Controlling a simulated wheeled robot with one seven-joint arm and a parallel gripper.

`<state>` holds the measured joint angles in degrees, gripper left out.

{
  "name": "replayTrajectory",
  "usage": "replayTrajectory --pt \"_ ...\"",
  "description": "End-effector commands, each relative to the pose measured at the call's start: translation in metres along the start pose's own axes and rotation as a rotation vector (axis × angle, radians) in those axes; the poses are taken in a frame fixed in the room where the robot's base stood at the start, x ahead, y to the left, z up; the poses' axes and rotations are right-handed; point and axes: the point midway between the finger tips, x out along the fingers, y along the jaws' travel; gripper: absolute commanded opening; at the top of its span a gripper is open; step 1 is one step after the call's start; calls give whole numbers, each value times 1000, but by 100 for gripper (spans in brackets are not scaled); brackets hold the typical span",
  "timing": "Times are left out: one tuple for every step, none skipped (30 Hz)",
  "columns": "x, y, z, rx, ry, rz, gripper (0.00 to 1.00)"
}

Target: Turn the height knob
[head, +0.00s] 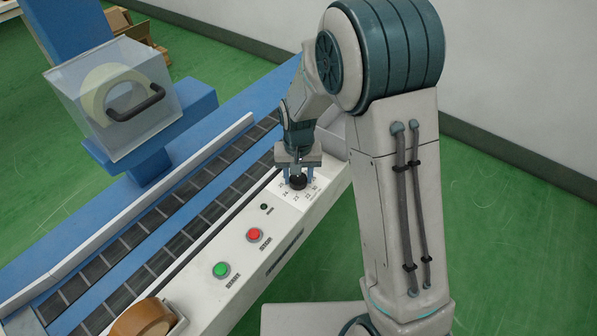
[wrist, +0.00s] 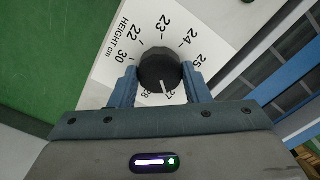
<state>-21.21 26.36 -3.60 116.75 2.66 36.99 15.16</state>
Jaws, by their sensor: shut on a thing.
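The height knob (wrist: 160,72) is a round black dial with a white pointer line, set on a white scale plate marked "HEIGHT cm" (wrist: 120,40). In the wrist view its pointer lies close to the 27 mark, between 27 and 28. My gripper (wrist: 158,84) is shut on the knob, with one blue finger on each side of it. In the head view the knob (head: 298,182) sits at the far end of the white panel, and my gripper (head: 298,174) reaches down onto it from above. Part of the scale is hidden by the fingers.
A red button (head: 255,235), a green button (head: 221,270) and a small dark indicator (head: 264,207) lie along the white panel. A roller conveyor (head: 180,235) runs beside it. A clear box with a black handle (head: 135,105) stands at the left. A brown tape roll (head: 142,318) is at the near end.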

Motion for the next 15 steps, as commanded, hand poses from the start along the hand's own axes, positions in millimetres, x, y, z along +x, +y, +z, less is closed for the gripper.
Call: replayTrajectory --pt "-2 -1 0 45 1 0 20" --pt "-2 -1 0 72 0 0 20" --pt "-2 -1 0 110 1 0 20" --pt "-2 0 0 138 1 0 20" --pt "-2 -1 0 167 1 0 20" --pt "-3 -1 0 205 1 -1 20" --pt "-3 -1 0 234 2 -1 20" --pt "-3 0 -1 262 2 -1 20" --pt "-3 0 -1 298 2 0 20" --pt "-3 0 0 323 2 0 20" --pt "-3 -1 0 349 1 0 20" --pt "-3 -1 0 384 1 -1 20" --pt "-3 0 0 409 1 0 20" --pt "-3 0 0 432 1 0 20" --pt "-3 0 -1 462 2 0 20"
